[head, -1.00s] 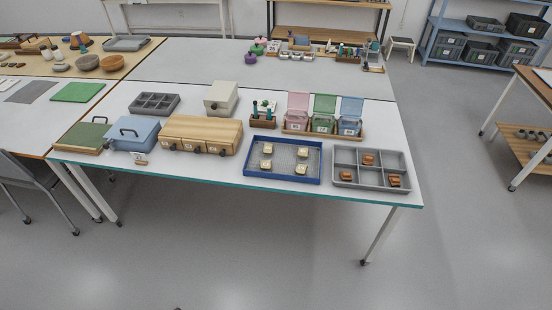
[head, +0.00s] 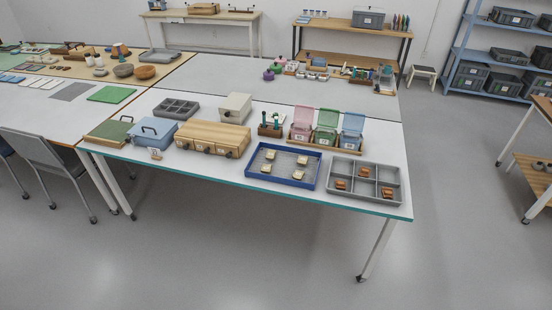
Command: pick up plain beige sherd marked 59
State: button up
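Several pale beige sherds lie spread out in a blue tray with a mesh floor (head: 249,174) on the white table. One is at the back left (head: 270,155), one at the back right (head: 302,160), one at the front left (head: 265,168) and one at the front right (head: 298,175). Their marks are too small to read, so I cannot tell which is 59. My gripper is not in view.
A grey compartment tray (head: 367,180) with several brown sherds stands right of the blue tray. Behind are pink (head: 302,120), green (head: 326,124) and blue (head: 352,128) lidded boxes. A wooden drawer unit (head: 212,137) stands left. Floor in front is clear.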

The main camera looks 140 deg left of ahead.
aim_at(271, 154)
jog(key=z, duration=0.6)
jog(key=k, duration=0.15)
jog(key=u, duration=3.2)
jog(key=k, duration=0.15)
jog(key=u, duration=1.55)
jog(key=k, duration=0.3)
jog(key=u, duration=0.1)
